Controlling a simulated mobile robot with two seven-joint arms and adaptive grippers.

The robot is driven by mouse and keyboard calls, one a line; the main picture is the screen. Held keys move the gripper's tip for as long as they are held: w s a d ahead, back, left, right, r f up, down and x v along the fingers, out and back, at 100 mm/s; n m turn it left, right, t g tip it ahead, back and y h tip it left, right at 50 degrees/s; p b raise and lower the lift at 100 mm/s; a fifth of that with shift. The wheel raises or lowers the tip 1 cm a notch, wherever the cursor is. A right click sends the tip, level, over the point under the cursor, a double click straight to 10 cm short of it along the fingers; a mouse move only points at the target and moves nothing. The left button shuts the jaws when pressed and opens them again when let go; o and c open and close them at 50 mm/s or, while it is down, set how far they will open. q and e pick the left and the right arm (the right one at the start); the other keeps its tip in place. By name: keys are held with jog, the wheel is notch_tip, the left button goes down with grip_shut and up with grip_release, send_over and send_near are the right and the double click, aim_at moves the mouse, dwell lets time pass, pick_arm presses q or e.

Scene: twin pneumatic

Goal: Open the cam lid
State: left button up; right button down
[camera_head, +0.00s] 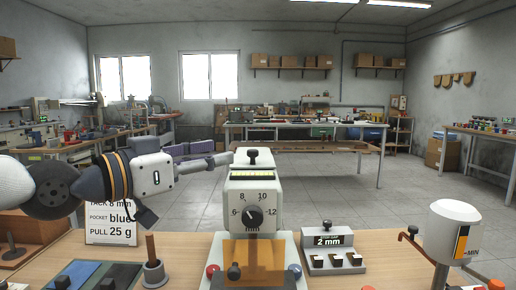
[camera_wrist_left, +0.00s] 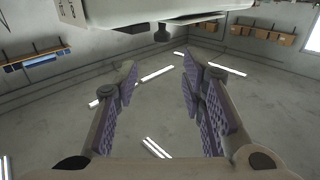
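A white machine (camera_head: 256,195) with a dial numbered around 6 to 12 stands at the middle of the table. Its pale top, which looks like the cam lid (camera_head: 239,157), lies flat and bears a black knob (camera_head: 252,153). In the left wrist view the picture is upside down, and the black knob (camera_wrist_left: 162,35) hangs from a white part (camera_wrist_left: 110,13) at the top. My left gripper (camera_head: 219,153) is just left of the lid, level with it; contact cannot be judged. Its fingers (camera_wrist_left: 160,82) are apart with nothing between them. My right gripper is not in view.
A block labelled 2 mm (camera_head: 331,242) and a white canister (camera_head: 452,228) on a stand are to the right. A sign (camera_head: 110,226) reading blue and 25 g, a wooden peg (camera_head: 151,250) and a blue tray (camera_head: 72,275) are at left. The space above the machine is clear.

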aim_at(250, 151)
pick_arm(q)
jog(key=x, duration=0.9)
jog(key=shift+w+d+f+b, duration=0.1)
jog(key=shift+w+f+b, duration=0.2)
jog(key=shift+f+b, duration=0.1)
jog(key=shift+w+d+r, duration=0.1)
jog(key=shift+w+d, duration=0.3)
grip_shut()
